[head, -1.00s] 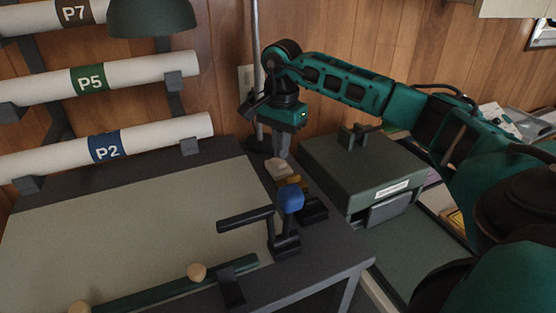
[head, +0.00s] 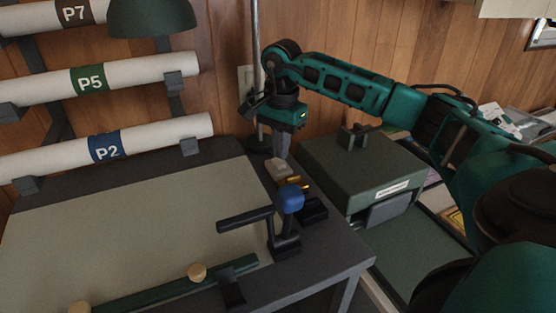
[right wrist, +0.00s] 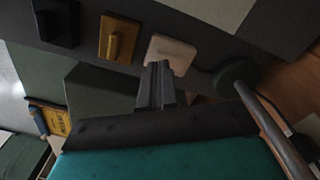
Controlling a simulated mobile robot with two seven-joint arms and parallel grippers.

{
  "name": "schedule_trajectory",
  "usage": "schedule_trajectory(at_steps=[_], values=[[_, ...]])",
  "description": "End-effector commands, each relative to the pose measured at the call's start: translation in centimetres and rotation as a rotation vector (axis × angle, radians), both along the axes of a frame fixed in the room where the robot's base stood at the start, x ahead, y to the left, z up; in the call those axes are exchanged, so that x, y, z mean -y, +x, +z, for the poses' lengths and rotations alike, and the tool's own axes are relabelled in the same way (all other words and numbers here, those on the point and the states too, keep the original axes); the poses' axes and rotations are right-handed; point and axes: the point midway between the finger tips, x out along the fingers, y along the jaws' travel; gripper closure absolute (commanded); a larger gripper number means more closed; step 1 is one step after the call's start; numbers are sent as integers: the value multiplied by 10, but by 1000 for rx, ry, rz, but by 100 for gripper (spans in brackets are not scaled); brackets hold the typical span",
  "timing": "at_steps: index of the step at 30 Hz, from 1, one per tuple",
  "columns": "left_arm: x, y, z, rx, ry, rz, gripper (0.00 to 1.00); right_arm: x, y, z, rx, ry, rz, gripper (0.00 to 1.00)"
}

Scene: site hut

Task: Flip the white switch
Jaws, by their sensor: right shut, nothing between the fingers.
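The white switch (head: 275,166) is at the right back of the dark desk, in a row with a brass-yellow switch (head: 291,184) and a dark switch (head: 314,211). In the right wrist view the white switch (right wrist: 174,52) is pale and blocky, beside the yellow one (right wrist: 118,40). My right gripper (head: 281,153) points down at the white switch, its fingers shut and empty. In the right wrist view the fingertips (right wrist: 157,68) overlap the near edge of the white switch; I cannot tell whether they touch it. My left gripper is out of view.
A lever with a blue knob (head: 290,199) stands in front of the switches. A green box (head: 362,164) is close on the right. A pole (head: 257,70) rises behind my gripper. Paper rolls (head: 110,148) line the left wall. The drawing board (head: 130,220) is mostly clear.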

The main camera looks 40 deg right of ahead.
Motion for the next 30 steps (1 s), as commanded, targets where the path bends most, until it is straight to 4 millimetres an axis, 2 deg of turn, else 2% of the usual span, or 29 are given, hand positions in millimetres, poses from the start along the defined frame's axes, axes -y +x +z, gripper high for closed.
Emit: schedule_trajectory(at_steps=[30], values=[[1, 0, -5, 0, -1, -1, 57, 0, 0, -9, 0, 0, 0, 100]])
